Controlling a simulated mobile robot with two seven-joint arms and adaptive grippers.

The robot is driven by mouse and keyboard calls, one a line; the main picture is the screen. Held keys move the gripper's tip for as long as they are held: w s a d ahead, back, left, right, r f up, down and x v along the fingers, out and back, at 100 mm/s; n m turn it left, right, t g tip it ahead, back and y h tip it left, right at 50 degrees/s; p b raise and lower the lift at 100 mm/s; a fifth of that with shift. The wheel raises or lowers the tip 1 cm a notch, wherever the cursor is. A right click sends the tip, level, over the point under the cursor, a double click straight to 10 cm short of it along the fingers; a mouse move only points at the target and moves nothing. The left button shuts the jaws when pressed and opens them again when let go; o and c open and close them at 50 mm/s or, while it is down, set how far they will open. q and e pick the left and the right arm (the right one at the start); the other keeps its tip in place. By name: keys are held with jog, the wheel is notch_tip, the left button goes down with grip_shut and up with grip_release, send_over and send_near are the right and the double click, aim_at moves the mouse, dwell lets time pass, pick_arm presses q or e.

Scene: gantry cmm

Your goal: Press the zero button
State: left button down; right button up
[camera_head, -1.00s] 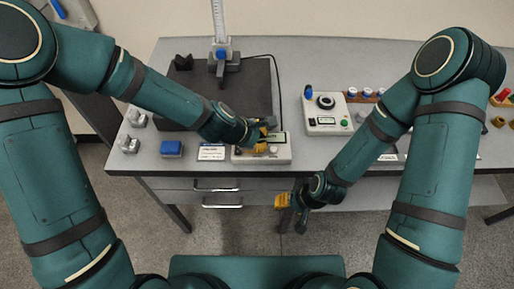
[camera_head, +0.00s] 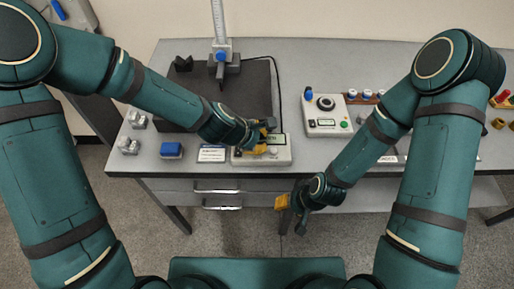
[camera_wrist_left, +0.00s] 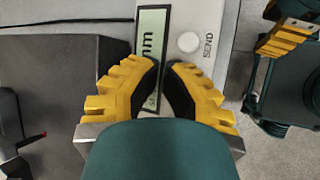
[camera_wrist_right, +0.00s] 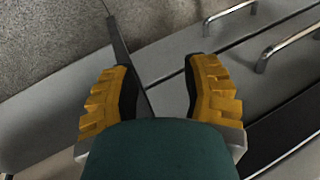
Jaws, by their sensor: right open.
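A pale display unit (camera_head: 280,158) lies at the bench's front edge, partly under my left gripper (camera_head: 262,141). The left wrist view shows its grey-green screen (camera_wrist_left: 152,32), with "mm" on it, and a round white button (camera_wrist_left: 189,42) beside the word SEND. My left fingertips (camera_wrist_left: 165,64) are close together with a narrow gap, over the screen; contact cannot be told. No button marked zero is readable; part of the unit is hidden under my left gripper. My right gripper (camera_head: 290,203) is open and empty, in front of the bench, and shows in the right wrist view (camera_wrist_right: 158,66).
A second control box (camera_head: 326,117) with a dark knob stands to the right. A dark plate with a height gauge (camera_head: 221,50) is behind my left arm. A blue block (camera_head: 171,149) and a printed card (camera_head: 212,153) lie left of the unit. Drawer handles (camera_head: 222,207) face the front.

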pick_arm(q)
jog(key=shift+r+p, duration=0.3)
jog(key=shift+r, duration=0.25)
notch_tip(320, 180, up, 5)
jog(key=p, duration=0.4)
dwell(0.8)
